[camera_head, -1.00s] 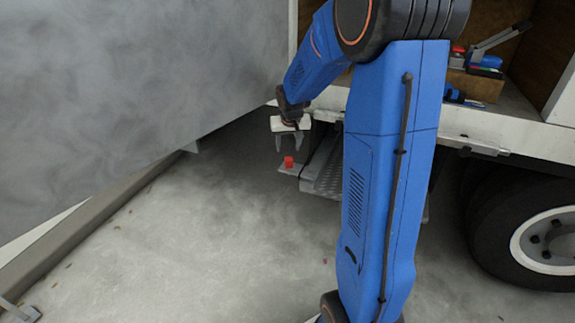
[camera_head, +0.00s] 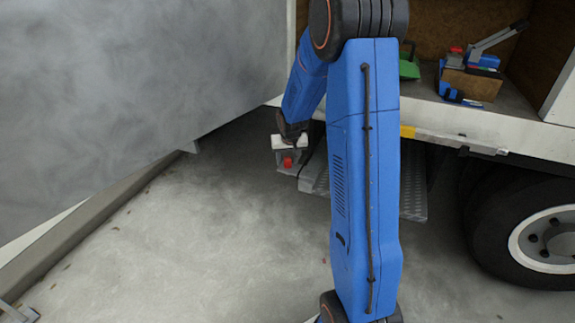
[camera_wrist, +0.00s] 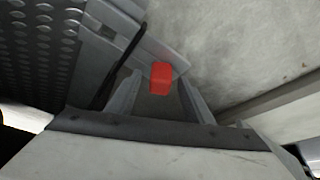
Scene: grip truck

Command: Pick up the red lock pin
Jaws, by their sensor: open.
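The red lock pin (camera_wrist: 160,77) shows as a small red block in the wrist view, on a grey metal plate (camera_wrist: 122,45) at the end of the step. In the head view the pin (camera_head: 287,162) is just below my gripper (camera_head: 288,155). My gripper is open; in the wrist view its two fingers (camera_wrist: 159,98) stand on the left and right of the pin, with a gap to each side. The pin's top face is in view. Its lower part is hidden, and the fingertips are hard to make out in the head view.
A treaded step (camera_head: 412,190) runs beneath the truck bed to the right, also seen in the wrist view (camera_wrist: 40,50). The truck bed edge (camera_head: 475,130) is above it. A large grey panel (camera_head: 130,95) stands at left. The wheel (camera_head: 545,240) is at right.

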